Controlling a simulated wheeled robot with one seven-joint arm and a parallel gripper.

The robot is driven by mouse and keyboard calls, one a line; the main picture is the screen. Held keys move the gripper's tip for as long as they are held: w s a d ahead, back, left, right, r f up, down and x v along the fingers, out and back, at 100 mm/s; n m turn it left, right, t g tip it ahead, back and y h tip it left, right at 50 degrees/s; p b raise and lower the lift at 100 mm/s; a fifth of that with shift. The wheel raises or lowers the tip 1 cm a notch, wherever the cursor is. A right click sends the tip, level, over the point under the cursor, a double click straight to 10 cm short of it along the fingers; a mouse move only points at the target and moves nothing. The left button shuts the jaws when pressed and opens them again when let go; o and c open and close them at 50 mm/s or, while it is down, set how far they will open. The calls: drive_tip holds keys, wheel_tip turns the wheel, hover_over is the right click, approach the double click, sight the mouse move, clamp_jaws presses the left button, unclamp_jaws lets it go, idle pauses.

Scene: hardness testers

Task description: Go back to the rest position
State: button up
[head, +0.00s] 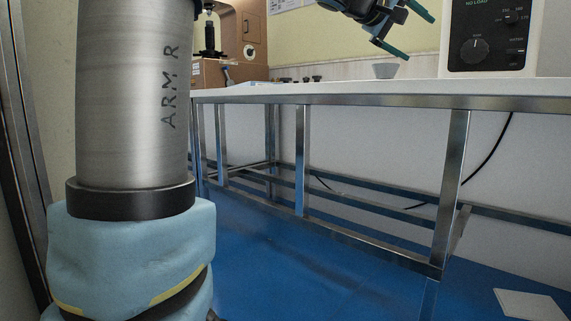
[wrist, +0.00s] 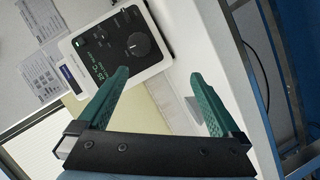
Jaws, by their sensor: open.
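My gripper (head: 405,32) is at the top of the head view, in the air above the white table top (head: 350,93). Its two green fingers are spread apart with nothing between them. In the wrist view my gripper (wrist: 160,90) shows both green fingers open and empty. Beyond them is a white device (wrist: 115,50) with a black panel, a knob and a green display. The same device (head: 490,38) stands on the table at the right in the head view, apart from the fingers.
A brown tester (head: 235,45) stands at the table's far left end. Steel table legs (head: 450,190) stand on the blue floor. Papers (wrist: 38,72) hang on the wall.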

drive_tip(key=a+f+g+y+p, duration=0.2)
drive_tip(key=a+f+y+p, duration=0.65)
drive_tip(key=a+f, duration=0.95)
drive_tip(key=s+a+f+m+g+y+p, duration=0.1)
drive_tip(key=s+a+f+g+y+p, duration=0.35)
drive_tip(key=s+a+f+p, duration=0.75)
drive_tip(key=s+a+r+p, duration=0.1)
drive_tip(key=a+r+p, duration=0.1)
drive_tip(key=r+p, duration=1.5)
drive_tip(key=s+a+r+p, duration=0.2)
drive_tip(key=r+p, duration=1.4)
drive_tip(key=r, duration=0.3)
drive_tip(key=shift+s+a+r+t+p, duration=0.15)
drive_tip(key=shift+a+r+t+p, duration=0.1)
drive_tip(key=shift+a+t+p, duration=0.15)
